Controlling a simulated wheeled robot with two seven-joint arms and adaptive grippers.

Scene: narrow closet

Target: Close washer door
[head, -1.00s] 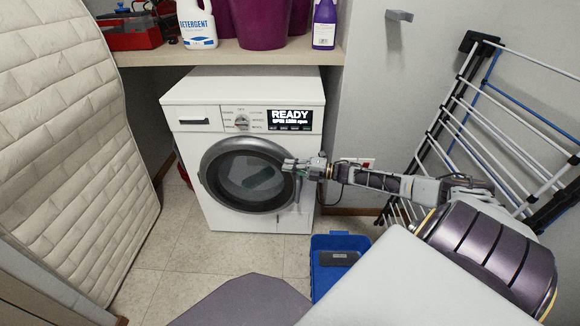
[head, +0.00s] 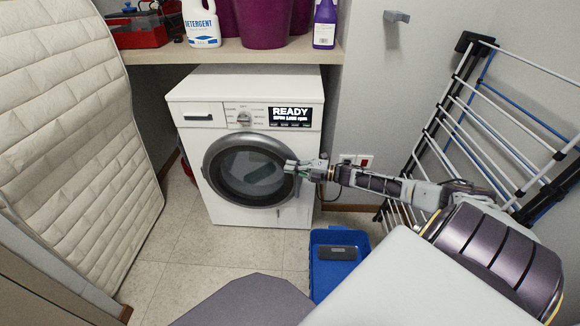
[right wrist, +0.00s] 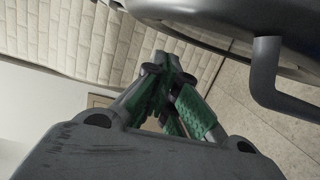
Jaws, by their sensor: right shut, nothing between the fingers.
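The white washer (head: 255,212) stands under a shelf, its display reading READY. Its round door (head: 250,170), a grey ring with dark glass, sits over the front and looks closed or nearly closed; I cannot tell whether it is latched. My right gripper (head: 290,167) is at the right edge of the door ring, its fingers shut and empty. In the right wrist view the green-padded fingertips (right wrist: 172,75) are together, with the grey door rim (right wrist: 215,25) above and a bent grey handle (right wrist: 266,85) to the right. My left gripper is not in view.
A blue bin (head: 325,275) with a dark item stands on the floor right of the washer. A drying rack (head: 480,130) leans at the right wall. A quilted mattress (head: 80,140) stands at the left. The shelf (head: 235,53) holds detergent and purple containers.

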